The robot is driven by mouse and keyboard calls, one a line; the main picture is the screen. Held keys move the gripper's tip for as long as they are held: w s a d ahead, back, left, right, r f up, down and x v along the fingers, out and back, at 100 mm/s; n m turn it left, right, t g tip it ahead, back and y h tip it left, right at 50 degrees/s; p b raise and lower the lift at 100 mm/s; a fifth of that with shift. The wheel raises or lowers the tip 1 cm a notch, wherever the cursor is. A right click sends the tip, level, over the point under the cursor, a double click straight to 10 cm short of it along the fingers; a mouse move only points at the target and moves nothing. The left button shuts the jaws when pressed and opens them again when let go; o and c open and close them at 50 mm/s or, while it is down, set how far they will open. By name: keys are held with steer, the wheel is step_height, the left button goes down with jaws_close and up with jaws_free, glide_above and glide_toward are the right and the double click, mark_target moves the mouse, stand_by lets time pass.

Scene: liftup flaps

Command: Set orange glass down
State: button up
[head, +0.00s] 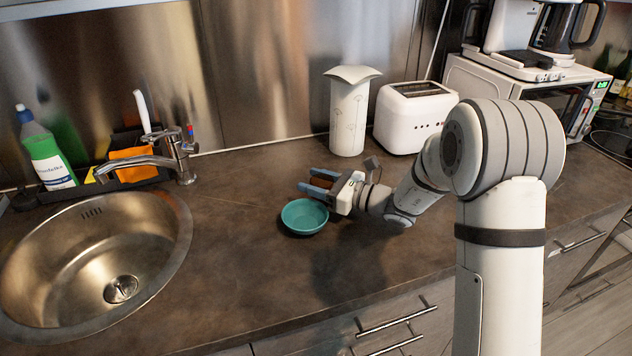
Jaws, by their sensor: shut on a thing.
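No orange glass can be made out in the head view. My gripper (316,182) has blue fingers and points left, low over the middle of the counter. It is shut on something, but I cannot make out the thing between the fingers. A teal bowl (305,216) is just in front of the fingers and overlaps them closely in the picture. I cannot tell whether they touch it.
The brown counter (235,250) is clear left of the bowl, up to the round sink (70,255). A tall white vase (348,115) and a white toaster (413,118) stand behind my gripper. A tap (165,155) and a green bottle (47,150) are at the back left.

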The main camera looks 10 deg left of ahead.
steer(key=o, duration=1)
steer(key=shift+f, duration=0.15)
